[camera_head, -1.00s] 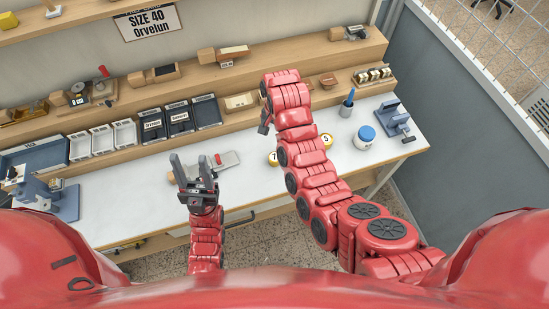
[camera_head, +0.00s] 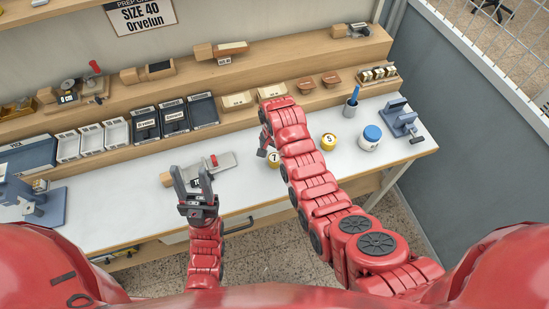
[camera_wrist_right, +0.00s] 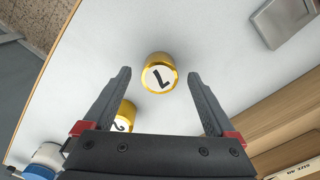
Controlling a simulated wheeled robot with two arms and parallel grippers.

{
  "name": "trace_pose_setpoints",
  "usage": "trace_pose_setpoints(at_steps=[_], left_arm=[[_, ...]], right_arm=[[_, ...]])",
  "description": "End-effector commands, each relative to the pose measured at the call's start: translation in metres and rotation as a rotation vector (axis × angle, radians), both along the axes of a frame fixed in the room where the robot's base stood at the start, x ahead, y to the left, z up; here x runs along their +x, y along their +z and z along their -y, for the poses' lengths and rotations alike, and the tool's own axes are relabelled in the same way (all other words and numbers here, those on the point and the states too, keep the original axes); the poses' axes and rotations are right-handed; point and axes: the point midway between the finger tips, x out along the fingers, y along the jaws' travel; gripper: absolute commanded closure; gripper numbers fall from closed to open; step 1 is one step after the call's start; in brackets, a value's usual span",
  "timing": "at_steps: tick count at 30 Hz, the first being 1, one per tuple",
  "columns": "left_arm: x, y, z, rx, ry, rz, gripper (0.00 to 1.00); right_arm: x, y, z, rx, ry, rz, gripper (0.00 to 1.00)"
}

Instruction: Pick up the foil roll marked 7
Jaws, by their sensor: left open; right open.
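The gold foil roll marked 7 (camera_wrist_right: 160,73) stands on the white bench top, its white label facing up. In the right wrist view it sits between the fingertips of my open right gripper (camera_wrist_right: 159,76), with a gap on both sides. In the head view this roll (camera_head: 273,160) is partly hidden by my right arm. A second gold roll, marked 5 in the head view (camera_head: 328,141), stands to its right. That roll is partly covered by my gripper in the wrist view (camera_wrist_right: 124,115). My left gripper (camera_head: 191,182) is open and empty near the bench's front edge.
A grey metal plate tool (camera_head: 217,165) with a red part lies left of roll 7. A blue-lidded jar (camera_head: 370,138), a blue-handled tool in a cup (camera_head: 351,106) and a blue press (camera_head: 401,118) stand at the right. Black trays (camera_head: 174,121) and wooden shelves line the back.

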Motion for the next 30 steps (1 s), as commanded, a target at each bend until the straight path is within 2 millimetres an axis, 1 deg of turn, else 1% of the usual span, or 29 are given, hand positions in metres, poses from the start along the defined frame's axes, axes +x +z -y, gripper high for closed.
trace_pose_setpoints(at_steps=[1,6,13,14,15,17,18,20,21,23,24,28,29,30], left_arm=[[0.0,0.005,0.0,0.0,0.0,0.0,0.5],[0.0,0.008,0.0,0.0,0.0,0.0,0.5],[0.0,0.007,0.0,0.0,0.0,-0.001,0.5],[0.0,0.007,0.0,0.0,0.0,0.0,0.5],[0.0,0.007,0.0,0.0,0.0,0.0,0.5],[0.0,0.007,0.0,0.0,0.0,0.0,0.5],[0.0,0.007,0.0,0.0,0.0,0.0,0.5],[0.0,0.007,0.0,0.0,0.0,0.0,0.5],[0.0,0.007,0.0,0.0,0.0,0.0,0.5],[0.0,0.007,0.0,0.0,0.0,0.0,0.5],[0.0,0.007,0.0,0.0,0.0,0.0,0.5],[0.0,0.007,0.0,0.0,0.0,-0.001,0.5],[0.0,0.007,0.0,0.0,0.0,0.0,0.5],[0.0,0.007,0.0,0.0,0.0,-0.001,0.5]], right_arm=[[0.0,-0.002,0.0,-0.001,0.0,-0.002,0.09],[-0.001,-0.013,0.0,0.0,0.0,-0.001,0.09],[0.0,-0.014,0.0,0.001,0.0,0.001,0.09],[0.0,-0.014,0.0,0.001,0.0,0.001,0.13],[0.0,-0.014,0.0,0.001,0.0,0.001,0.2],[0.0,-0.014,0.0,0.0,0.0,0.001,0.31],[0.0,-0.014,0.0,0.0,0.0,0.001,0.38],[0.0,-0.014,0.0,0.001,0.0,0.001,0.49],[0.0,-0.014,0.0,0.001,0.0,0.002,0.56],[0.0,-0.014,0.0,0.0,0.0,0.001,0.67],[0.0,-0.014,0.0,0.001,0.0,0.002,0.74],[0.0,-0.014,0.0,0.001,0.0,0.002,0.97],[0.0,-0.014,0.0,0.001,0.0,0.002,1.0],[0.0,-0.014,0.0,0.001,0.0,0.002,1.0]])
